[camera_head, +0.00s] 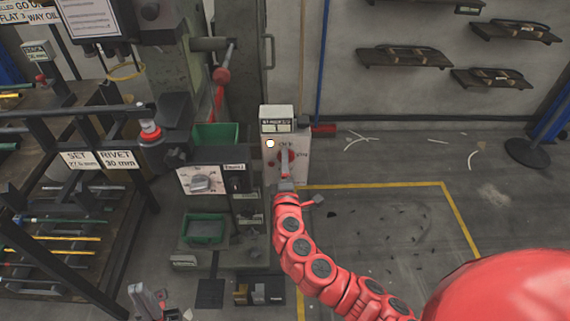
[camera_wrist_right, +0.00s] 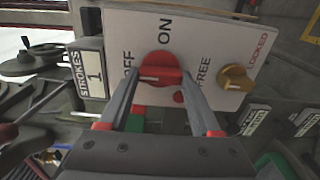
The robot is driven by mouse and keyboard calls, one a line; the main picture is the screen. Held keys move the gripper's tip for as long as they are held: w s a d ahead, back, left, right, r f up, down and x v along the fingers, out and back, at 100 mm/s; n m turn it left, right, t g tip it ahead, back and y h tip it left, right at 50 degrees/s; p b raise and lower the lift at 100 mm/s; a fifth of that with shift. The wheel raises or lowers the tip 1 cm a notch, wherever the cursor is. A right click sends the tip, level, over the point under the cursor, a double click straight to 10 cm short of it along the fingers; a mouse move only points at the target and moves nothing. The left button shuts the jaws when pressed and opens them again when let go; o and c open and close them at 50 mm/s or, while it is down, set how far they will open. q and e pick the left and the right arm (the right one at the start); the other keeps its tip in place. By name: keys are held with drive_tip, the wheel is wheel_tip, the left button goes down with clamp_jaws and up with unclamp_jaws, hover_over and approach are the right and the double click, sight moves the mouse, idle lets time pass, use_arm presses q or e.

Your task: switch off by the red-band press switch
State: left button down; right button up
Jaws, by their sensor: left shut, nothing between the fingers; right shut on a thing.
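The switch box (camera_head: 300,150) stands in the middle of the head view, with a pale lamp (camera_head: 270,143) that looks lit. In the right wrist view its white panel (camera_wrist_right: 215,40) carries ON, OFF, FREE and LOCKED labels. The red switch knob (camera_wrist_right: 161,66) sits between the fingers of my right gripper (camera_wrist_right: 165,100). The knob's bar lies roughly level, its white mark towards the OFF side. In the head view my right gripper (camera_head: 286,181) is at the box front and partly hides the knob. My left gripper (camera_head: 155,298) is shut and empty at the bottom left.
A brass knob (camera_wrist_right: 236,78) is beside the red one. Floor inside the yellow line (camera_head: 380,185) is mostly clear.

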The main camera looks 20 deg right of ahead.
drive_tip(key=o, duration=1.4)
drive_tip(key=shift+s, duration=0.15)
drive_tip(key=v, duration=1.7)
drive_tip(key=shift+s, duration=0.1)
